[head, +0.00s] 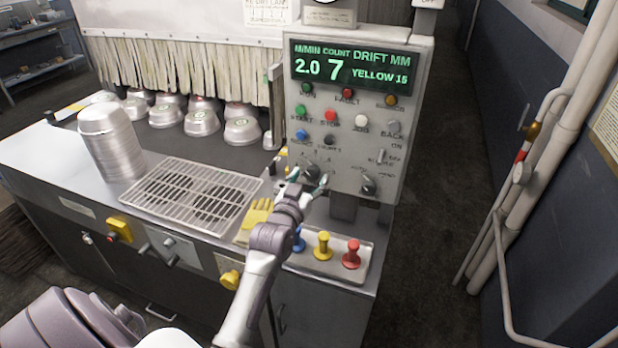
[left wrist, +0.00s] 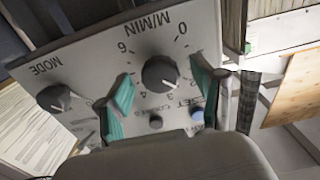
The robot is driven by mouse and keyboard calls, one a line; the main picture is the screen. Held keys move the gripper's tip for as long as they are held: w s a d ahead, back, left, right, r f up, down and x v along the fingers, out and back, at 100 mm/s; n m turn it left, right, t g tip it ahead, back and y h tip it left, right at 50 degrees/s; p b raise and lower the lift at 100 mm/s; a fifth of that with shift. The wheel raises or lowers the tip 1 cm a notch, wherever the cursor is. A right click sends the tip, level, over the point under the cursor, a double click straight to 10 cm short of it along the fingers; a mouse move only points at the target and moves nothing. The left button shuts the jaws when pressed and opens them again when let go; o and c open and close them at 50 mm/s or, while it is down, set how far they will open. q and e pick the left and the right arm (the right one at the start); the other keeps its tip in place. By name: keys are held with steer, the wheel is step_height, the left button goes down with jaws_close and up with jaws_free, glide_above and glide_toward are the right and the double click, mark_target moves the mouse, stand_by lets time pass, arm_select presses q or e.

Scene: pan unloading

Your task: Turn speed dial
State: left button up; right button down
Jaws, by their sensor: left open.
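The speed dial is a dark round knob on the grey control panel (head: 345,130), low on its left side (head: 311,171). In the left wrist view the dial (left wrist: 160,73) sits under the label M/MIN, with its pale mark near the 2. My left gripper (head: 308,181) is at the panel in front of the dial. In the left wrist view its green fingertips (left wrist: 163,96) are open, one on each side of the dial, with visible gaps. Whether they reach the dial's depth is unclear. The display (head: 350,67) reads 2.0 M/MIN. My right gripper is not in view.
The mode knob (head: 368,185) is right of the dial; buttons are above. Blue, yellow and red knobbed pegs stand on a tray (head: 312,266) below. A yellow glove (head: 257,216), wire rack (head: 190,193) and stacked pans (head: 110,145) are to the left.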

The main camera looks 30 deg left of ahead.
arm_select(q)
steer(key=c, duration=1.1)
steer(key=shift+c, duration=0.2)
steer(key=shift+n, duration=0.4)
steer(key=n+p, duration=0.1)
steer(key=n, duration=0.2)
steer(key=shift+d+r+p, duration=0.1)
steer(key=shift+p, duration=0.25)
steer(key=n+p, duration=0.1)
steer(key=n, duration=0.2)
steer(key=shift+n, duration=0.9)
